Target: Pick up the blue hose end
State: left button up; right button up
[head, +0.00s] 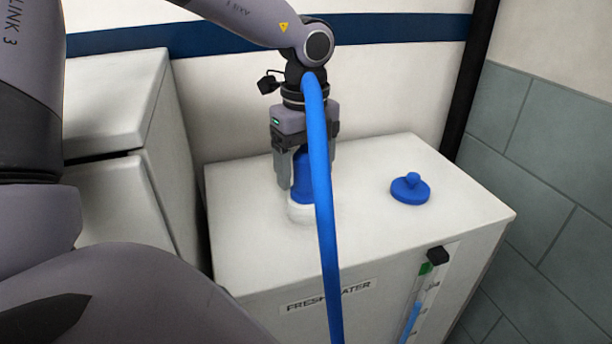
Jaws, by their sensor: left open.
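The blue hose (322,200) runs from high near my left wrist down past the front of the white tank, crossing in front of my left gripper. Its blue end (303,185) stands upright at a white round neck (301,212) on the tank top. My left gripper (303,180) points straight down with its open fingers on either side of the blue end. The hose hides much of the right finger, so I cannot tell if the fingers touch the end. My right gripper is not in view.
The white tank (262,250) is labelled FRESH WATER and has a level gauge (418,305) in front. A blue cap (410,188) lies on its top, right of the neck. A white cabinet (125,200) stands left. A grey tiled wall (550,170) is at right.

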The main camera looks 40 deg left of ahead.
pick_arm(q)
jog(key=shift+f, duration=0.15)
grip_shut()
notch_tip(320, 180, up, 20)
jog(key=shift+p, duration=0.45)
dwell(0.3)
